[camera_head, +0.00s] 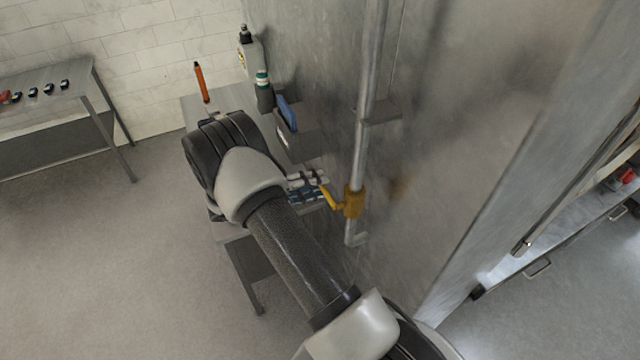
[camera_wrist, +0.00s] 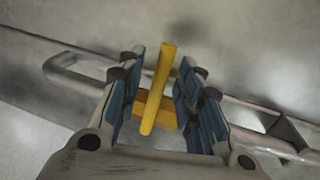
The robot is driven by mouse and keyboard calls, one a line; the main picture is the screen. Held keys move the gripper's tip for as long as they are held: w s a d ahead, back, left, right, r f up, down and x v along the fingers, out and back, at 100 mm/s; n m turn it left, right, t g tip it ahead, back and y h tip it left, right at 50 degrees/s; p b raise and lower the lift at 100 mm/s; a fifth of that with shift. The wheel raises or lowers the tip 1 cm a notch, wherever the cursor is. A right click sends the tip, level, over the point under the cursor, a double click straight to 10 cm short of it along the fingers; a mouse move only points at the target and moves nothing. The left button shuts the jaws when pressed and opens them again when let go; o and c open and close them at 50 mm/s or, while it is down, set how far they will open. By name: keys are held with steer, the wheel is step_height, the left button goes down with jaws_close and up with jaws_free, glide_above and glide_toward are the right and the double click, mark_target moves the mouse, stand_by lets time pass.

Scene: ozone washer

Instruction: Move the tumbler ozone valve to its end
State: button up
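The tumbler ozone valve is a yellow valve (camera_head: 353,203) on a vertical metal pipe (camera_head: 362,150) along the washer's steel wall. Its yellow lever (camera_head: 330,196) points left and slightly up, toward my gripper (camera_head: 309,186). In the wrist view, the lever (camera_wrist: 158,85) stands between the two blue-padded fingers of my gripper (camera_wrist: 162,78), with a visible gap on each side. The fingers are open around the lever, and I see no contact. The yellow valve body (camera_wrist: 166,112) shows behind the lever, partly hidden by it.
A small grey holder with a blue item (camera_head: 288,113) is fixed to the wall above my gripper. Bottles (camera_head: 252,60) and an orange stick-like object (camera_head: 201,82) stand on a side table behind my arm. Another table (camera_head: 45,85) stands far left. Open floor lies at left.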

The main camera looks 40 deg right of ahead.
steer(key=v, duration=1)
steer(key=shift+a, duration=0.2)
steer(key=shift+r, duration=0.1)
steer(key=s+a+r+m+t+y+b, duration=0.1)
steer(key=s+a+r+m+y+b, duration=0.1)
steer(key=s+m+y+b, duration=0.45)
steer(key=s+a+r+m+t+y+b, duration=0.1)
steer(key=s+a+m+y+b, duration=0.2)
steer(key=s+m+b, duration=0.7)
steer(key=s+a+f+m+t+y+b, duration=0.6)
steer(key=s+a+m+b, duration=0.3)
steer(key=m, duration=0.8)
steer(key=shift+s+f+t, duration=0.3)
steer(key=shift+s+f, duration=0.1)
steer(key=shift+f, duration=0.1)
steer(key=shift+s, duration=0.1)
